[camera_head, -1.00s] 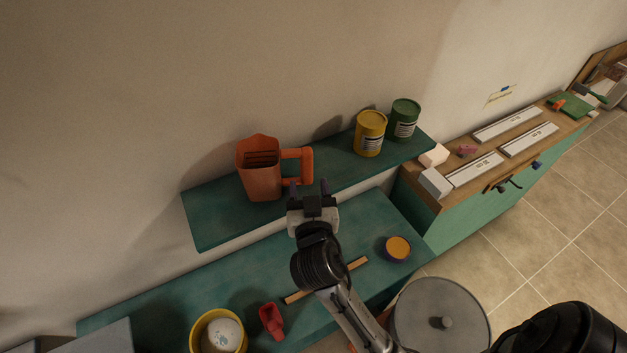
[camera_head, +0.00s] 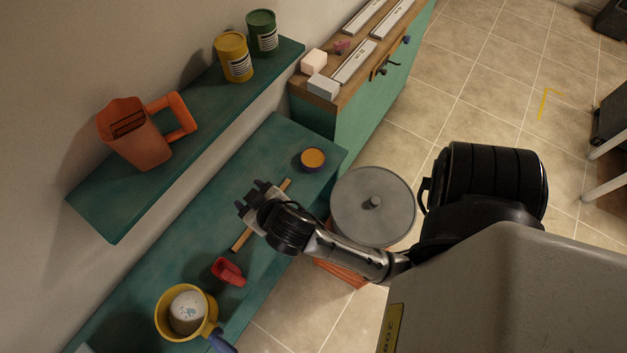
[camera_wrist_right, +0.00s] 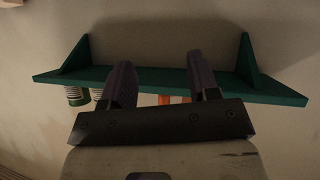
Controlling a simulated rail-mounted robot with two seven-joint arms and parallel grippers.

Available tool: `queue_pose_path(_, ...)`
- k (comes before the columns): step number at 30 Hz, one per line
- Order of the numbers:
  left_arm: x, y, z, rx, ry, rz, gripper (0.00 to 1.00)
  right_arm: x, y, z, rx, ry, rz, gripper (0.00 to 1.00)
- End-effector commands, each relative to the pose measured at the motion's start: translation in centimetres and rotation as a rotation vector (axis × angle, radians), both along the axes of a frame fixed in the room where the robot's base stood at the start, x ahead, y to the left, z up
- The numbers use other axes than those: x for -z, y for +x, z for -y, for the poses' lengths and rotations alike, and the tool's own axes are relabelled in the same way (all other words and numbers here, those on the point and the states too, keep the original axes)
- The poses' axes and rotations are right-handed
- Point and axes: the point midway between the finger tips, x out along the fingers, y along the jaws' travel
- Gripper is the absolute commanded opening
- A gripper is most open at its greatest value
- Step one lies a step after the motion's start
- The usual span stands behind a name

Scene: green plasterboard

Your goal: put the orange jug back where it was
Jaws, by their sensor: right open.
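The orange jug (camera_head: 140,140) stands upright on the teal wall shelf (camera_head: 95,207), left of the cans, with its handle (camera_head: 183,115) toward the right. My right gripper (camera_head: 249,194) is open and empty, apart from the jug and over the lower teal bench. In the right wrist view its two dark fingers (camera_wrist_right: 160,82) are spread. The shelf (camera_wrist_right: 150,78) appears beyond them, with slivers of orange (camera_wrist_right: 165,99) at its edge, mostly hidden by the shelf and fingers. My left gripper is not in view.
A yellow can (camera_head: 233,58) and green can (camera_head: 262,32) share the shelf. The lower bench (camera_head: 265,150) holds a purple-and-orange bowl (camera_head: 313,159), a wooden stick (camera_head: 241,240), a red scoop (camera_head: 228,271) and a yellow pot (camera_head: 170,322). A grey-lidded container (camera_head: 385,205) stands beside it.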

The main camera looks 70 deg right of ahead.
Motion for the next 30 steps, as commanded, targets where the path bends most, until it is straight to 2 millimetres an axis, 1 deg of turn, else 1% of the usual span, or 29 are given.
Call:
queue_pose_path(1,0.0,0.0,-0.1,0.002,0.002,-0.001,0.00,2.6,-2.4,-0.2,-0.059,0.024,-0.121,0.55)
queue_pose_path(2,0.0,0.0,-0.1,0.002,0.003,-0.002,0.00,3.9,-3.7,-0.4,-0.096,0.040,-0.187,0.55)
queue_pose_path(3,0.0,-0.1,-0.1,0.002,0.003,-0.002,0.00,5.4,-5.4,-0.8,-0.147,0.062,-0.271,0.55)
queue_pose_path(5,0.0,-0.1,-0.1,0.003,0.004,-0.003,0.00,7.2,-8.0,-1.3,-0.219,0.093,-0.385,0.55)
queue_pose_path(6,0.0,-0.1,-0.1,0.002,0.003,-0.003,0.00,8.2,-9.6,-1.7,-0.266,0.114,-0.452,0.55)
queue_pose_path(9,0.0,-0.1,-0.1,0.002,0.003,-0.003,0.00,9.8,-13.0,-2.4,-0.365,0.154,-0.585,0.55)
queue_pose_path(12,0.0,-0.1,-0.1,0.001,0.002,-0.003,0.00,10.5,-15.1,-3.0,-0.433,0.182,-0.663,0.55)
queue_pose_path(16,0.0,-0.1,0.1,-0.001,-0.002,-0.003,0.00,10.9,-16.3,-3.2,-0.469,0.197,-0.706,0.55)
queue_pose_path(30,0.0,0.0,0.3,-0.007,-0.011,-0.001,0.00,10.9,-16.2,-3.3,-0.470,0.198,-0.704,0.55)
